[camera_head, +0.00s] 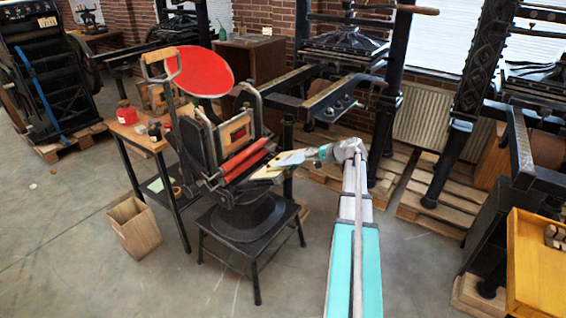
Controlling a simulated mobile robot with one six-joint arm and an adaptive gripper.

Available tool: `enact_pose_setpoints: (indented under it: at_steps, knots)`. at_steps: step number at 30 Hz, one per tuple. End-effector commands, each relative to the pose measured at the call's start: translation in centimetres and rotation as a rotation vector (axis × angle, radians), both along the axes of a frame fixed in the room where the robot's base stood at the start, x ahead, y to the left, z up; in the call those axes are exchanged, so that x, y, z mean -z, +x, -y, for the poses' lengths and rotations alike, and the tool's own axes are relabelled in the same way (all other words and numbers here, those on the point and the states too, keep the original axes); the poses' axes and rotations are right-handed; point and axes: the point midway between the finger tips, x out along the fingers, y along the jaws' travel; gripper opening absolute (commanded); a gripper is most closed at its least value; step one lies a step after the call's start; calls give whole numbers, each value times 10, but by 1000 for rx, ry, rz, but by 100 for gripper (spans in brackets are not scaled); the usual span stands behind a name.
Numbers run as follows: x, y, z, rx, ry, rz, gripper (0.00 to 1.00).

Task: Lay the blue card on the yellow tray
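A small light-blue card (290,158) shows at the front of the black hand press, over a pale tan board (266,174). I cannot tell whether it lies on the board or is held just above it. My gripper (314,154) is at the card's right end, its fingers pointing left. It is too small to tell whether the fingers are open or closed on the card. A yellow-orange surface with a raised edge (535,270) is at the lower right, cut off by the frame; it may be the yellow tray.
The press (250,215) with a red disc (199,72) and red rollers (243,160) stands on a black stool. A side table (150,140) holds a red container, and a wooden bin (134,228) stands on the floor. Large black presses fill the back and right. The front-left floor is clear.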

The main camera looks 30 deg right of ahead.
Motion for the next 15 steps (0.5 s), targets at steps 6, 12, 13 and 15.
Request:
enact_pose_setpoints:
  at_steps: [6, 12, 13, 15]
  knots:
    - [-13, -6, 2, 0, -1, 0, 0]
    - [-13, -7, 2, 0, -1, 0, 0]
    - [-13, -7, 3, 0, -1, 0, 0]
    - [-12, -7, 3, 0, -1, 0, 0]
